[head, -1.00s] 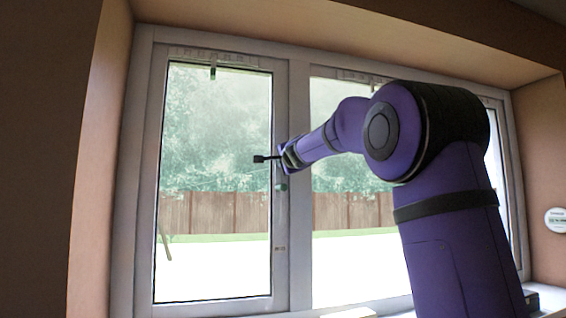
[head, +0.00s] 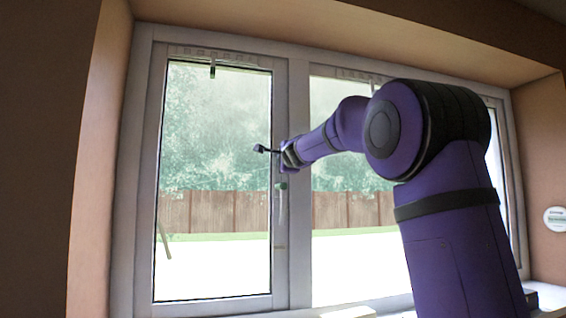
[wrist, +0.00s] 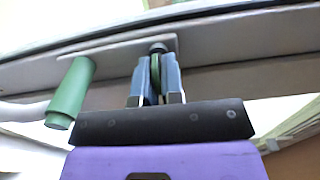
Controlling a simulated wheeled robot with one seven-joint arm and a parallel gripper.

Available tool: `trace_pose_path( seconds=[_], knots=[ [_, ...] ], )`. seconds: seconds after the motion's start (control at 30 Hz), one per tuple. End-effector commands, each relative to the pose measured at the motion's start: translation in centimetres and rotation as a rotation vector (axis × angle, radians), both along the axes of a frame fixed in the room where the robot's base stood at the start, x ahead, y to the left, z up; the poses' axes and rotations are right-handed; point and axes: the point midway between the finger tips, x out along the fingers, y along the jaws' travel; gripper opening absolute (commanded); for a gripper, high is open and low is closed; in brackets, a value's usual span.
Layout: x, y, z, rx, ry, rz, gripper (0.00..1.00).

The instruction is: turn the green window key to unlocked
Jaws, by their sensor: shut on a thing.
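The green window key (wrist: 155,72) shows in the wrist view as a thin green disc between the two bluish fingers of my gripper (wrist: 158,66). The gripper is shut on it, close against the pale window frame. A dark round part sits just beyond the key. In the head view my gripper (head: 285,155) is at the upright frame member right of the left pane, and the key is hidden there.
A window handle with a green cylinder (wrist: 70,92) is just left of the fingers in the wrist view. In the head view its green part (head: 282,186) sits just below my gripper. A round white device (head: 556,220) is on the right wall.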

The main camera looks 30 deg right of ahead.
Motion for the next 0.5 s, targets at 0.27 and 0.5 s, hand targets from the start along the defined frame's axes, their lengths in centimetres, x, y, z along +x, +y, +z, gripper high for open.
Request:
trace_pose_path(
  seconds=[0.27,0.5],
  knots=[
    [0.02,-0.05,-0.14,0.0,0.002,-0.001,0.31],
    [-0.12,-0.02,-0.06,-0.001,0.001,-0.001,0.31]
  ],
)
